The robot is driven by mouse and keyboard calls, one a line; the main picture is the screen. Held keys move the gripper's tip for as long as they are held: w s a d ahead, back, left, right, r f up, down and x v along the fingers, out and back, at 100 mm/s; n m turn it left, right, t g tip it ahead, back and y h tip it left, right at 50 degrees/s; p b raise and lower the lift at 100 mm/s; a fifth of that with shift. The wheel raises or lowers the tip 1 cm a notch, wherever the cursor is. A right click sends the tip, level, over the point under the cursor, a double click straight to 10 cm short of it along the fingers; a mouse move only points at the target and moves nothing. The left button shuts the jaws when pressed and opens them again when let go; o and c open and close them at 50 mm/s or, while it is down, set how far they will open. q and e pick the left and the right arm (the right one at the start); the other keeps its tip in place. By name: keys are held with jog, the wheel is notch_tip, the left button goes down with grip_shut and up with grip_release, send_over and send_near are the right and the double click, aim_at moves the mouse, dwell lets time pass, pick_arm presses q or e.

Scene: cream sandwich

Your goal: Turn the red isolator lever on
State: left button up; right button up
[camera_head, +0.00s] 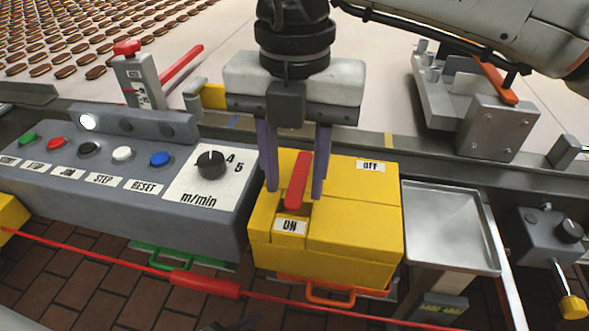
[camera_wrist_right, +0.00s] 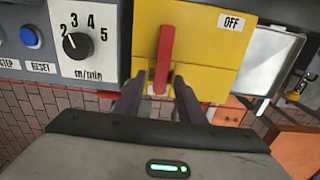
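The red isolator lever (camera_head: 298,182) sits on top of a yellow box (camera_head: 355,215), and its near end lies close to the ON label (camera_head: 290,226). The OFF label (camera_head: 370,166) is at the far right of the box top. My right gripper (camera_head: 295,193) points down with its fingers apart, one on each side of the lever, with gaps visible. In the right wrist view the lever (camera_wrist_right: 164,58) runs up from between the fingertips (camera_wrist_right: 160,88). The lever's pivot is hard to make out. My left gripper is not in view.
A grey control panel (camera_head: 120,165) with buttons and a speed knob (camera_head: 210,164) stands left of the box. A metal tray (camera_head: 450,225) is to the right. A red cord (camera_head: 205,284) runs along the front. A conveyor with biscuits (camera_head: 90,35) lies behind.

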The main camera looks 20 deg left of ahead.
aim_at(295, 190)
notch_tip(295, 190, up, 10)
jog(key=p, duration=0.1)
jog(key=shift+r, duration=0.15)
dwell(0.5)
